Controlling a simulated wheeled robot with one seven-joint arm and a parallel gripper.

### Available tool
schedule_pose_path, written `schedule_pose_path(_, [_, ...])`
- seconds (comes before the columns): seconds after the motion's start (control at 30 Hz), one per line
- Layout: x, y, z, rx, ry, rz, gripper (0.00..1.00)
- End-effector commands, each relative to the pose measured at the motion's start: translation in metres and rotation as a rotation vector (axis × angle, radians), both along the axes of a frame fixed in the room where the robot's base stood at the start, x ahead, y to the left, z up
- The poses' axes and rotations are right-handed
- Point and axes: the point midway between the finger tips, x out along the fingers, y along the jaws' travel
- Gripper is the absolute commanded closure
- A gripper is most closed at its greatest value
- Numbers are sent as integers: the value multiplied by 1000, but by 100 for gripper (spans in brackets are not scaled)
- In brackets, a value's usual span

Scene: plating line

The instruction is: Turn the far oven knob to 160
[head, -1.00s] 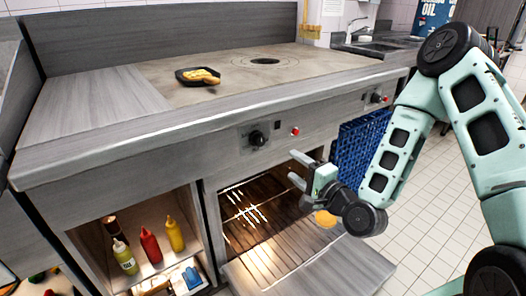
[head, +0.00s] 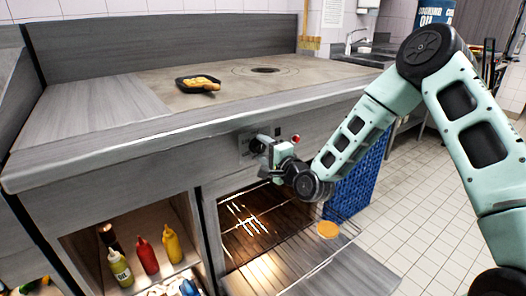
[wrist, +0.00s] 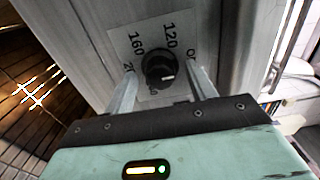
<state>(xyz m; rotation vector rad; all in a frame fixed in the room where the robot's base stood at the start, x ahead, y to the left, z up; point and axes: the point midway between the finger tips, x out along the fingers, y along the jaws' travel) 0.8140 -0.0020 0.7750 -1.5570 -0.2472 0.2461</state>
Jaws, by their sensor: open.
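A black oven knob (head: 257,146) sits on a pale dial plate on the counter front, left of a red light. The wrist view shows this knob (wrist: 156,66) close up, with 160 and 120 readable on the plate (wrist: 178,45) and other numbers partly hidden. Its white mark points to the right and slightly down in that view, away from 160. My gripper (head: 264,153) is open at this knob, one finger on each side, with no clear grip on it. The second knob, farther right along the front, is hidden behind my arm.
Below, the oven is open, with a lit rack (head: 310,232) pulled out and a round item (head: 328,230) on it. A small black pan of food (head: 198,84) stands on the cooktop. Sauce bottles (head: 146,256) stand in the left shelf. A blue crate (head: 362,175) is behind my arm.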

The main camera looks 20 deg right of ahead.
Motion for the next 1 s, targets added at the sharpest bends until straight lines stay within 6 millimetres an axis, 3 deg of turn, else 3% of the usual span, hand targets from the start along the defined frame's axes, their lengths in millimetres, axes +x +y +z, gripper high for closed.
schedule_pose_path(0.33, [3, 1, 0, 0, 1, 0, 47])
schedule_pose_path(0.47, [3, 1, 0, 0, 1, 0, 83])
schedule_pose_path(0.5, [3, 1, 0, 0, 0, 0, 87])
schedule_pose_path(1.0, [5, 1, 1, -51, -20, -1, 88])
